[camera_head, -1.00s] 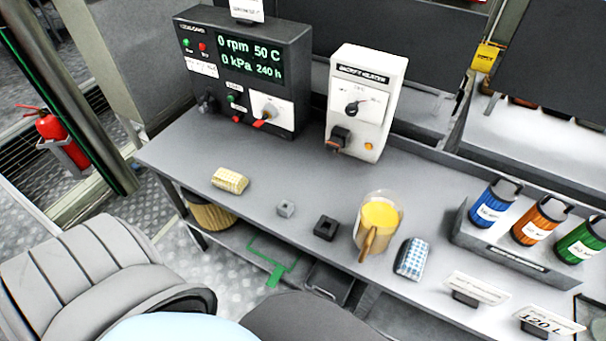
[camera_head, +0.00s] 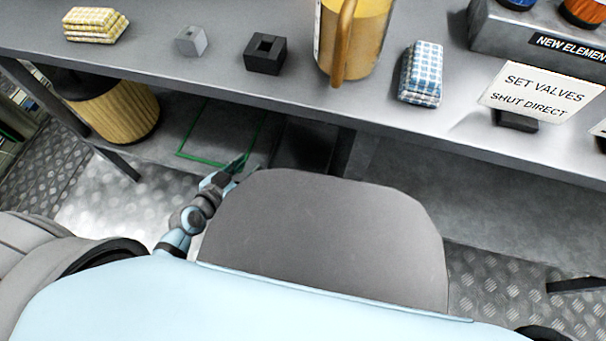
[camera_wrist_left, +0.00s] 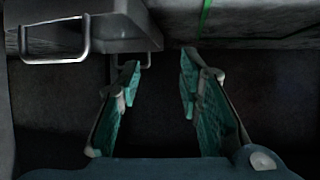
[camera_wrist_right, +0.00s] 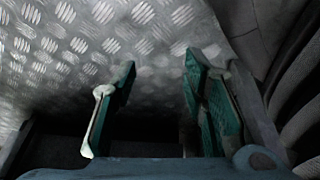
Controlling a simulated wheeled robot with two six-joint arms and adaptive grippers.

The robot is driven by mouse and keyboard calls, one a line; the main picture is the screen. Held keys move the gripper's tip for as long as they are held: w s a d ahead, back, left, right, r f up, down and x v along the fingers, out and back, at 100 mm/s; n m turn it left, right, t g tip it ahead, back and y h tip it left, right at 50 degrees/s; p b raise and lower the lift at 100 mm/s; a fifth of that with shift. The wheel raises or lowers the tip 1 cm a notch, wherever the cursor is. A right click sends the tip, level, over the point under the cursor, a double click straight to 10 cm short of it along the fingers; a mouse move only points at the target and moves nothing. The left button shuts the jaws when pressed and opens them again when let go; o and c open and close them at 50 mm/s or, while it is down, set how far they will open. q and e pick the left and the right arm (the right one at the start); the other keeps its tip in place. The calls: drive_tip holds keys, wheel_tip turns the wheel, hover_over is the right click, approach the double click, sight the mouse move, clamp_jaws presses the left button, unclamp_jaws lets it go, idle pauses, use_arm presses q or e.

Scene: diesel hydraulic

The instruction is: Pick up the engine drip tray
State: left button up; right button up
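The engine drip tray looks to be the dark grey tray (camera_head: 303,143) on the low shelf under the bench, partly hidden by my own body. In the left wrist view a grey tray (camera_wrist_left: 128,32) with wire handles shows at the upper left. My left gripper (camera_head: 240,163) reaches under the bench, just left of the tray. In its wrist view the left gripper (camera_wrist_left: 158,75) is open and empty, its fingers apart, with one wire handle (camera_wrist_left: 55,40) left of them. My right gripper (camera_wrist_right: 160,68) is open and empty over the metal floor; it is hidden in the head view.
A green outline (camera_head: 205,155) marks the shelf left of the tray. A pleated filter (camera_head: 112,108) stands at the left. The bench edge (camera_head: 190,82) overhangs the shelf. On the bench are a jug (camera_head: 368,40), folded cloths (camera_head: 422,75) and a black block (camera_head: 266,55).

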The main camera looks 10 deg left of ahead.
use_arm(q)
drive_tip(key=shift+w+d+f+t+b, duration=0.15)
drive_tip(key=shift+w+d, duration=0.1)
drive_tip(key=shift+w, duration=0.4)
drive_tip(key=shift+w+d+f+t+b, duration=0.15)
drive_tip(key=shift+w+d, duration=0.1)
drive_tip(key=shift+w, duration=0.35)
drive_tip(key=b+x, duration=0.2)
drive_tip(key=x, duration=0.5)
drive_tip(key=shift+s+d, duration=0.1)
drive_tip(key=b+x, duration=0.2)
drive_tip(key=x, duration=0.1)
drive_tip(key=f+x, duration=0.1)
drive_tip(key=shift+d+f+b, duration=0.1)
drive_tip(key=shift+d+b, duration=0.25)
drive_tip(key=shift+b, duration=0.05)
drive_tip(key=shift+w, duration=0.3)
clamp_jaws()
use_arm(e)
wheel_tip(320, 180, up, 11)
drive_tip(key=w+a+n, duration=0.1)
drive_tip(key=w, duration=0.1)
drive_tip(key=shift+w+g, duration=0.15)
drive_tip(key=shift+g, duration=0.25)
drive_tip(key=shift+a, duration=0.1)
